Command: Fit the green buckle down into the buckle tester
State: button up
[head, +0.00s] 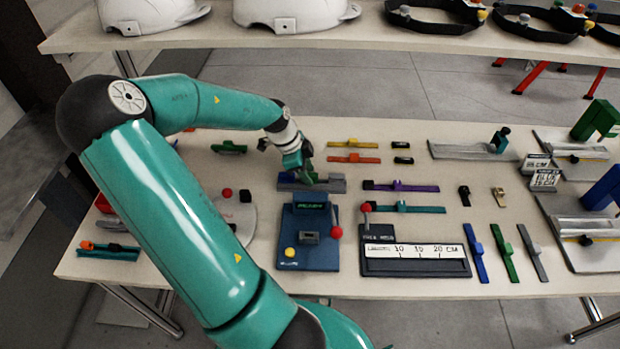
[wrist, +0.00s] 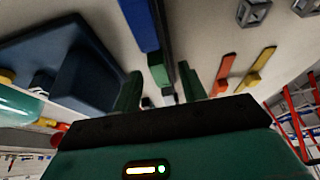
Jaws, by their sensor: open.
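My gripper (head: 303,172) reaches down over a grey block (head: 333,186) with a blue part at its left. Its two dark green fingers also show in the wrist view (wrist: 162,88), spread apart. A small green block, which looks like the green buckle (wrist: 158,72), lies between the fingertips, beyond a blue piece (wrist: 138,25). I cannot see the fingers touching it. In the head view the gripper partly hides it. The navy device that looks like the buckle tester (head: 293,222) stands just nearer, with a green-lettered screen, a grey socket and a red-knobbed lever. It shows at left in the wrist view (wrist: 90,70).
Yellow (head: 360,142) and orange (head: 352,159) strips lie beyond the block. Purple (head: 415,188) and teal (head: 420,209) strips lie to the right. A measuring board (head: 415,267) stands right of the navy device. A red knob (head: 227,192) and black cube (head: 245,196) are at left.

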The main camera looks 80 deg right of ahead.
jog(key=shift+s+f, duration=0.15)
jog(key=shift+f, duration=0.15)
grip_shut()
